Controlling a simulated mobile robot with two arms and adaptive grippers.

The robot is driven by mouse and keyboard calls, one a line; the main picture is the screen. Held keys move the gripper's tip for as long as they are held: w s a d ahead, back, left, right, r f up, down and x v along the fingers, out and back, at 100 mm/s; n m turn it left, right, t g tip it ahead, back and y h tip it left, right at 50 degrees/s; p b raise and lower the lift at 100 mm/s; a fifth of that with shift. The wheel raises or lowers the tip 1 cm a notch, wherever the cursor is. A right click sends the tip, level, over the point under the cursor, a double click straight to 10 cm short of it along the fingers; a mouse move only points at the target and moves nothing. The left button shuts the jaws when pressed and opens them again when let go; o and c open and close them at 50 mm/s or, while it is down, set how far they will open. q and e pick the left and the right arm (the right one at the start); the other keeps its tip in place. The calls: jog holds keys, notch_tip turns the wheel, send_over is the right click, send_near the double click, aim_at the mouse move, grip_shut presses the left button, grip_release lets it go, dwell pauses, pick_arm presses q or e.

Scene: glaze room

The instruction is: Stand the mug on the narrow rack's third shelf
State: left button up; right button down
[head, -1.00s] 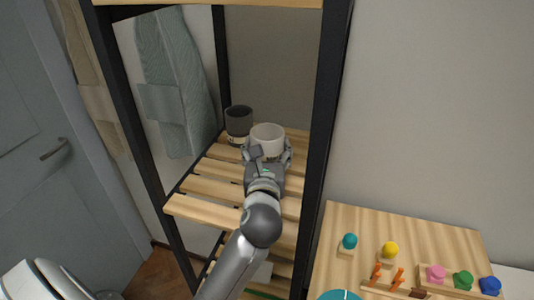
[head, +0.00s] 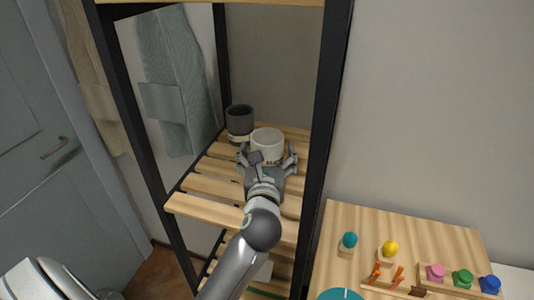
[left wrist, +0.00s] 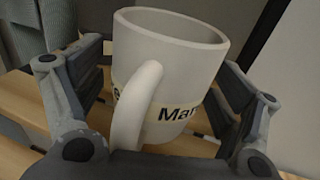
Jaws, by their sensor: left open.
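A white mug (head: 267,144) with a lettered band stands upright on a slatted wooden shelf (head: 190,207) of the narrow black-framed rack. In the left wrist view the mug (left wrist: 185,75) has its handle towards the camera, and the band's text is partly hidden by the handle. My left gripper (head: 267,158) is open just in front of the mug. Its fingers stand apart on both sides of the mug, with gaps visible in the left wrist view (left wrist: 160,110). My right gripper is not in view.
A dark grey mug (head: 239,121) stands on the same shelf, left of and behind the white one. Black rack posts (head: 328,120) rise on both sides. A wooden table (head: 400,230) with coloured knobs is at the lower right.

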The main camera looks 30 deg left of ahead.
pick_arm(q)
jog(key=shift+r, duration=0.2)
jog(key=b+v, duration=0.3)
jog(key=v, duration=0.8)
jog(key=shift+s+d, duration=0.25)
jog(key=shift+s, duration=0.25)
